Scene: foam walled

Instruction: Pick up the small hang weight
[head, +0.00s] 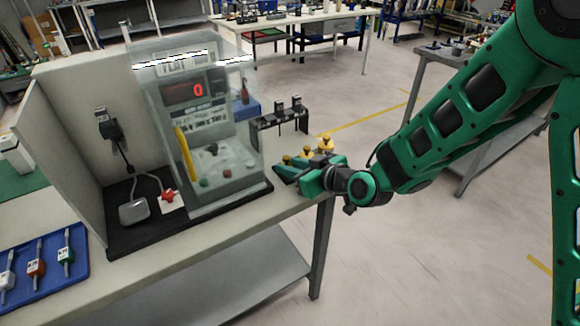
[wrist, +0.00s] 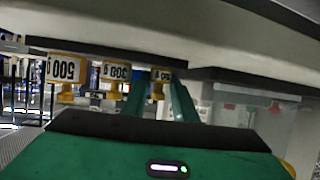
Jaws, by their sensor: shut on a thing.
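Three yellow hang weights stand in a row at the table's right edge. The small hang weight (head: 286,159) looks nearest in the head view, with the middle weight (head: 305,153) and the large weight (head: 326,143) behind it. In the wrist view, which looks upside down, the small weight (wrist: 161,78) shows between the two green fingers. My gripper (wrist: 158,95) is shut on the small weight, still in line with the others. In the head view, my gripper (head: 295,174) partly hides the weights' bases.
A clear-cased tester (head: 205,130) with a red 0 display stands left of my gripper. A black stand (head: 280,120) is behind the weights. A blue tray (head: 45,265) of tools lies front left. Open floor lies right of the table.

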